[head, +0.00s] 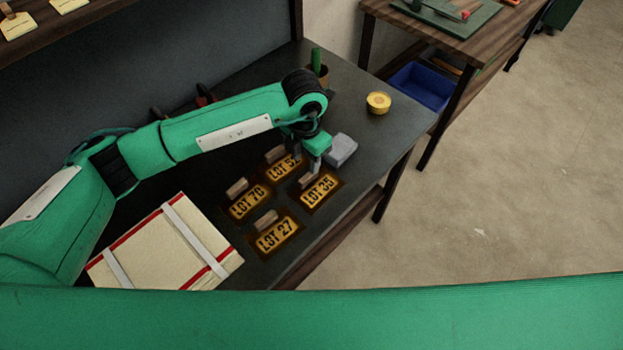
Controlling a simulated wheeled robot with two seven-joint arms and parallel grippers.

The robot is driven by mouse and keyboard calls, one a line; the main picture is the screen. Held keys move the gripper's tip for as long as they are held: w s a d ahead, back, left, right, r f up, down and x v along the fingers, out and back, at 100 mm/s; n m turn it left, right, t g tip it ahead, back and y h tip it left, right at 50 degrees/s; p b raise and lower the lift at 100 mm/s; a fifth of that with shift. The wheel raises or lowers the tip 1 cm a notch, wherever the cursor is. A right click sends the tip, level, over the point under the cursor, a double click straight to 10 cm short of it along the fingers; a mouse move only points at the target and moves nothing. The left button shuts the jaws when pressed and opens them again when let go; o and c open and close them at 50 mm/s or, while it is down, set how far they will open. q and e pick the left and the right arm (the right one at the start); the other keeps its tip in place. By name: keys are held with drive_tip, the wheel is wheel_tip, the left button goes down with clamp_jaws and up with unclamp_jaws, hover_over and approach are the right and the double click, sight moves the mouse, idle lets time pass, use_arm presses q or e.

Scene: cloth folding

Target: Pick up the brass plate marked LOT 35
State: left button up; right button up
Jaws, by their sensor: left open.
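The brass plate marked LOT 35 (319,191) lies on the dark table, rightmost of the brass plates, with a small wooden handle-like block at its upper edge. My left gripper (305,172) points down just above that block, its fingers apart. Whether the fingers straddle the block or touch it, I cannot tell. The plate marked LOT 52 (281,170) is partly hidden behind the gripper. The plates LOT 70 (247,202) and LOT 27 (276,237) lie to the left and below. My right gripper is not in view.
A grey block (341,150) sits right beside the gripper. A yellow roll (378,102) and a pot with a green item (316,68) stand farther back. A cream folder with red edges and white straps (160,250) lies at the left. A blue bin (424,86) is under another table.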

sight(307, 176)
use_arm(q)
drive_tip(key=shift+f+p, duration=0.35)
drive_tip(key=shift+f, duration=0.6)
wheel_tip(307, 176, down, 4)
drive_tip(key=shift+s+d+r+p, duration=0.1)
drive_tip(key=shift+s+r+p, duration=0.1)
drive_tip(key=shift+p, duration=0.5)
drive_tip(key=shift+f, duration=0.4)
drive_tip(key=shift+w, duration=0.1)
drive_tip(key=shift+c, duration=0.2)
clamp_jaws()
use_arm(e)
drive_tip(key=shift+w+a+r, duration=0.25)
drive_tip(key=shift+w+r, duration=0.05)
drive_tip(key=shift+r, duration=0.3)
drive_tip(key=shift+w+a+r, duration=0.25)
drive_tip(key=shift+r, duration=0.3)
